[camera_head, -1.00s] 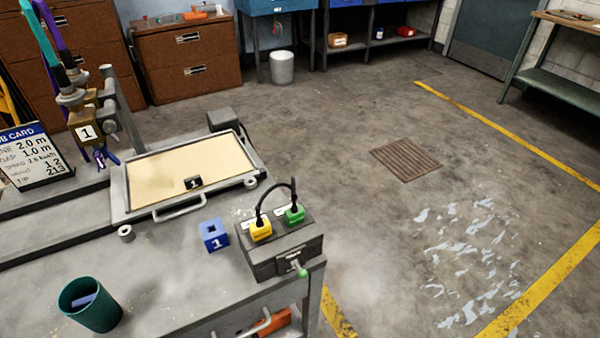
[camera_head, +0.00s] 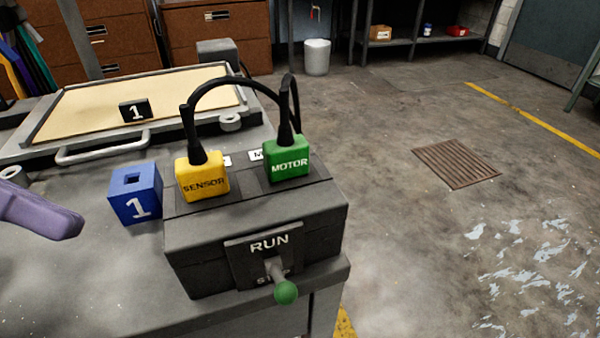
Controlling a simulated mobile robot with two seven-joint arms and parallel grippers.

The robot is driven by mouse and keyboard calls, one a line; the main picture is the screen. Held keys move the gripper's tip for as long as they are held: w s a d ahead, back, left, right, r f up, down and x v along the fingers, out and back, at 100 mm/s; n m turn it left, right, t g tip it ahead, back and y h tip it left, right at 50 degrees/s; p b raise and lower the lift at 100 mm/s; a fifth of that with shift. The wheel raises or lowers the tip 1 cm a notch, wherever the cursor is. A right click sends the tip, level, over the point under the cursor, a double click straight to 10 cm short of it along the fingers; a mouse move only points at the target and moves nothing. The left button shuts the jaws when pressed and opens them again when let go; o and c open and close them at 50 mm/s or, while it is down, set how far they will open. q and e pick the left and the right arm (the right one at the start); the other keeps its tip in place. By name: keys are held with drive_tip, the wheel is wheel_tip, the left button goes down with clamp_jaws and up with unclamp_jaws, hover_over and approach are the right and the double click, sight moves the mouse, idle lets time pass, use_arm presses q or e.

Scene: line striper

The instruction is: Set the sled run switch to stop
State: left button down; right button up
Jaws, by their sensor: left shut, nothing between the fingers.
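The run switch is a short grey lever with a green knob (camera_head: 286,292) on the front plate (camera_head: 240,258) of a dark grey control box (camera_head: 195,265). The plate reads RUN above the lever; the lower label is mostly hidden behind the lever. The lever sticks out toward me and slopes down over the lower label; I cannot tell its exact setting. My left gripper (camera_head: 72,226), purple, comes in at the left edge, shut and empty. It is well left of the switch, apart from it. My right gripper is not in view.
On the box sit a yellow SENSOR plug (camera_head: 200,180) and a green MOTOR plug (camera_head: 286,160), with black cables arching above. A blue block (camera_head: 135,193) marked 1 stands between gripper and box. A framed tan tray (camera_head: 85,112) lies behind. Floor is open to the right.

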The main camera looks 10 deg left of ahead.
sight(280, 279)
use_arm(q)
drive_tip(key=shift+w+a+r, duration=0.15)
drive_tip(key=shift+w, duration=0.2)
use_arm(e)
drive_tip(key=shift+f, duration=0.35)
use_arm(q)
drive_tip(key=x, duration=1.4)
drive_tip(key=shift+b, duration=0.35)
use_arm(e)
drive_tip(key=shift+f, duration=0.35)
